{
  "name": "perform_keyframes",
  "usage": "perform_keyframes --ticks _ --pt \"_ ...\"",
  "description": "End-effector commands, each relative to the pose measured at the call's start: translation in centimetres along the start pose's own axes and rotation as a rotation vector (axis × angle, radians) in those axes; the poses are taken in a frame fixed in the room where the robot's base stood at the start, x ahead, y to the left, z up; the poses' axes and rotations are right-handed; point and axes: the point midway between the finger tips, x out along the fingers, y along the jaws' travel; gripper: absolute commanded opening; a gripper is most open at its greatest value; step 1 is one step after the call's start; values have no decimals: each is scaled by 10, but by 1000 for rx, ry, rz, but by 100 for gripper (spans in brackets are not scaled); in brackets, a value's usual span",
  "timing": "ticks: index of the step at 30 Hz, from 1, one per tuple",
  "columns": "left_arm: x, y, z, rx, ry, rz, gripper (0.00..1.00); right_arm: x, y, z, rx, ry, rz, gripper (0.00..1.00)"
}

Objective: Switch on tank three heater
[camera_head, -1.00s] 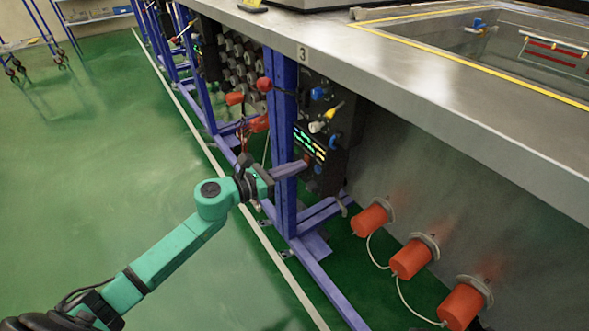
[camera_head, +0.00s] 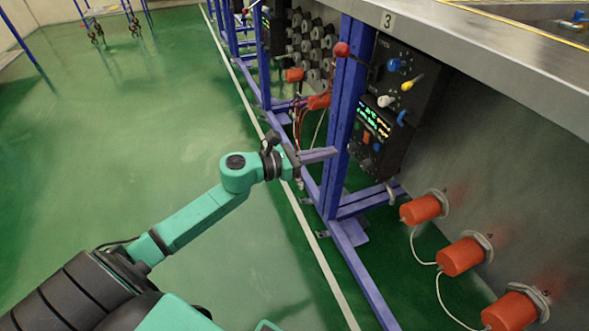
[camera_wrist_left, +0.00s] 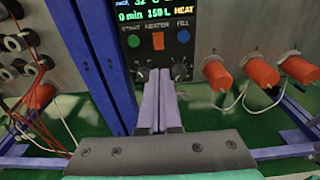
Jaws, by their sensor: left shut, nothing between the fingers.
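The tank three control box (camera_head: 386,160) is black, with a lit display (camera_head: 374,121), and hangs under the counter by the label "3" (camera_head: 388,19). In the left wrist view, the orange button under the word HEATER (camera_wrist_left: 158,40) sits between a green button (camera_wrist_left: 133,41) and a blue one (camera_wrist_left: 183,36). The display (camera_wrist_left: 155,10) shows "HEAT" in orange. My left gripper (camera_head: 336,152) is shut and empty. In the head view its tips overlap the blue post, left of the box; in the wrist view (camera_wrist_left: 158,74) they point below the orange button. My right gripper is out of view.
A blue frame post (camera_head: 347,110) stands left of the box. Black knobs (camera_wrist_left: 142,74) show beneath the buttons. Orange cylinders (camera_head: 462,256) with white cables line the metal tank wall at right. The green floor (camera_head: 130,130) at left is open.

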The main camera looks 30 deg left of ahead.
Motion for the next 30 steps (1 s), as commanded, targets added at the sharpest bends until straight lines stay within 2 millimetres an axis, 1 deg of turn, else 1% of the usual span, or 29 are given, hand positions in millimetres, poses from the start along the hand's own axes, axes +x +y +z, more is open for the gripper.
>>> perform_keyframes --ticks 1,3,6,9,13,26,28,29,30 --pt "-12 -1 -6 -5 4 1 0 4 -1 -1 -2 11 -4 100" --pt "-28 -1 -9 -5 3 0 0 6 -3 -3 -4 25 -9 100" --pt "-48 -1 -11 -4 2 1 0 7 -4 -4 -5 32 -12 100" --pt "-60 0 -13 -3 1 1 0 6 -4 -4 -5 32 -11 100" --pt "-65 0 -13 0 0 -1 0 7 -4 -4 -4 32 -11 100" --pt "-64 0 -13 -7 -2 3 0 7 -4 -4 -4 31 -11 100" --pt "-63 3 -12 -79 -24 37 0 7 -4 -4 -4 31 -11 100" --pt "-63 6 -12 -148 -44 69 0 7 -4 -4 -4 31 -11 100" --pt "-63 12 -11 -280 -83 130 0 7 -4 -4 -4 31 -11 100"
